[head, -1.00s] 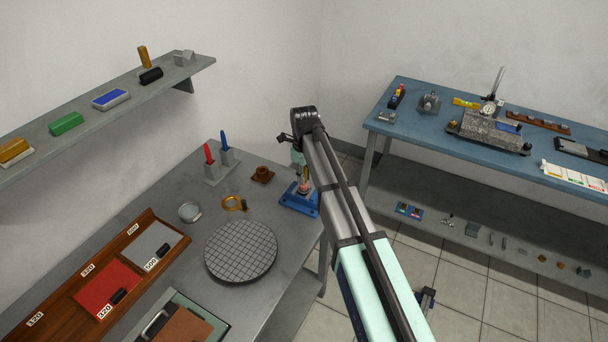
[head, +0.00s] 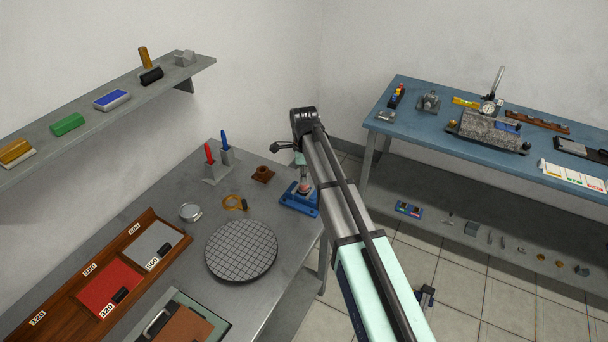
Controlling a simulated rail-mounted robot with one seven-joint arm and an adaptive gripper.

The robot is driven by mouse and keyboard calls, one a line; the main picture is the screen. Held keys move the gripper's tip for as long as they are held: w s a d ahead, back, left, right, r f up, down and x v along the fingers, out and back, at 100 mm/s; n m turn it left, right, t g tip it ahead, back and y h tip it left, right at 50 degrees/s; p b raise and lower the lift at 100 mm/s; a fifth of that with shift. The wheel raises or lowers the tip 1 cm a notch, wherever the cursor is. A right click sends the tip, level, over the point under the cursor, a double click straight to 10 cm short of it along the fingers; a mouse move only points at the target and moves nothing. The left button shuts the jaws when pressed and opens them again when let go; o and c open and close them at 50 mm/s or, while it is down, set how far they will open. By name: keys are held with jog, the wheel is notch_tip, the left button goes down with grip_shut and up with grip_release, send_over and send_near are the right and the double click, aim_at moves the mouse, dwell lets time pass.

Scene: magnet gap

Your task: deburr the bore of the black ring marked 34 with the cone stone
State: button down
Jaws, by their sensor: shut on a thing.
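My arm reaches down over the blue fixture (head: 296,206) at the right end of the grey bench. My gripper (head: 303,176) is just above it, small and mostly hidden by my arm. It is shut on a small pinkish piece (head: 304,188), which looks like the cone stone, at the fixture's top. Whether its tip is inside a bore cannot be told. No black ring marked 34 can be made out; the part in the fixture is covered by my wrist and arm.
A brown round piece (head: 262,174), a brass-coloured ring (head: 234,203) and a round gridded plate (head: 241,261) lie left of the fixture. Red and blue handled tools (head: 218,163) stand in a grey block behind. A blue table (head: 420,140) stands to the right.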

jog(key=m, duration=0.7)
jog(key=shift+p, duration=0.35)
jog(key=n, duration=0.7)
dwell(0.3)
jog(key=m+p, duration=0.1)
jog(key=m, duration=0.6)
dwell(0.3)
